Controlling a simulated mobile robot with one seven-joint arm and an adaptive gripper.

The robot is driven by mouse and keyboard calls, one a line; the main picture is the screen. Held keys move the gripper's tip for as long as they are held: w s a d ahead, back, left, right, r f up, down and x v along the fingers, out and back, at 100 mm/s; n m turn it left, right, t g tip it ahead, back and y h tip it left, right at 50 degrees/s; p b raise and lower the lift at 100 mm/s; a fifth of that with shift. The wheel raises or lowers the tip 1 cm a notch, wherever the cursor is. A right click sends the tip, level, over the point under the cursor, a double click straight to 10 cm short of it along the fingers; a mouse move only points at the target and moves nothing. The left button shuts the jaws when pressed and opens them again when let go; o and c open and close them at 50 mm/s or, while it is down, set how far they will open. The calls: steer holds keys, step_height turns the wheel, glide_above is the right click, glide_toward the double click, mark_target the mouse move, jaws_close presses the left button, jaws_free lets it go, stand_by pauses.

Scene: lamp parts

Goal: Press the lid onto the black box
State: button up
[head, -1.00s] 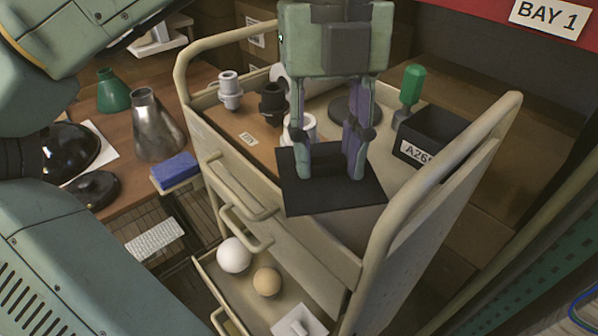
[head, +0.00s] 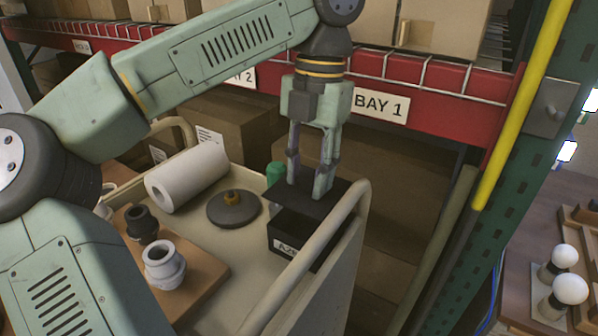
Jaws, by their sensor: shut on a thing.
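The black lid (head: 304,209) is a flat dark plate held roughly level between the fingertips of my gripper (head: 307,191), which is shut on it from above. The black box (head: 283,231) is on the cart top near the right rail, with a white label on its front beginning "A2". The lid is over the back part of the box and hides much of its opening. A dark interior shows below the lid's front edge, so the lid appears apart from the rim; the exact gap is hard to tell.
The cart's right rail (head: 318,258) runs close beside the box. A green-handled tool (head: 274,172) stands behind it, partly hidden. A dark round base (head: 234,208), a white roll (head: 188,177) and sockets on a wooden board (head: 205,282) are to the left. Red shelving (head: 437,105) is behind.

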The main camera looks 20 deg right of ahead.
mark_target(308, 196)
step_height(308, 196, down, 5)
steer(key=shift+b, duration=0.75)
steer(key=o, duration=0.5)
jaws_close()
steer(key=shift+f, duration=0.5)
stand_by(1.0)
